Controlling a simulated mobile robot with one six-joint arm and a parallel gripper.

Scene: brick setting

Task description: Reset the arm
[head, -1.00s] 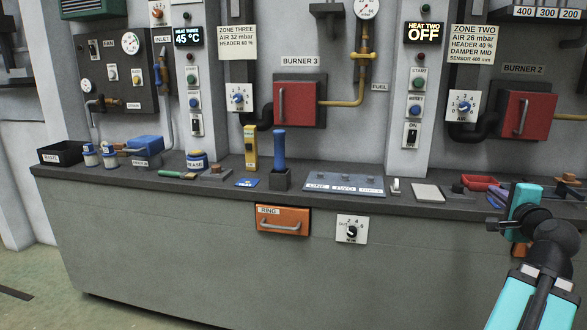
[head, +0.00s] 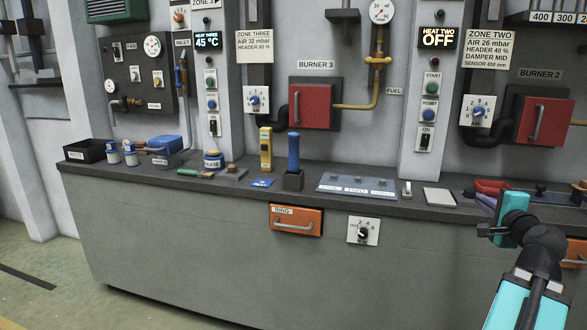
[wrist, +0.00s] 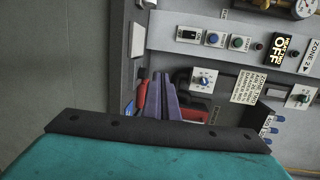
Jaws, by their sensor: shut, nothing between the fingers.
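My arm, teal and black, enters the head view from the lower right. The wrist view shows the teal wrist housing (wrist: 150,155) and a black bar across the bottom.
An orange RING drawer (head: 296,221) is shut. Burner panels line the wall. Floor at left is clear.

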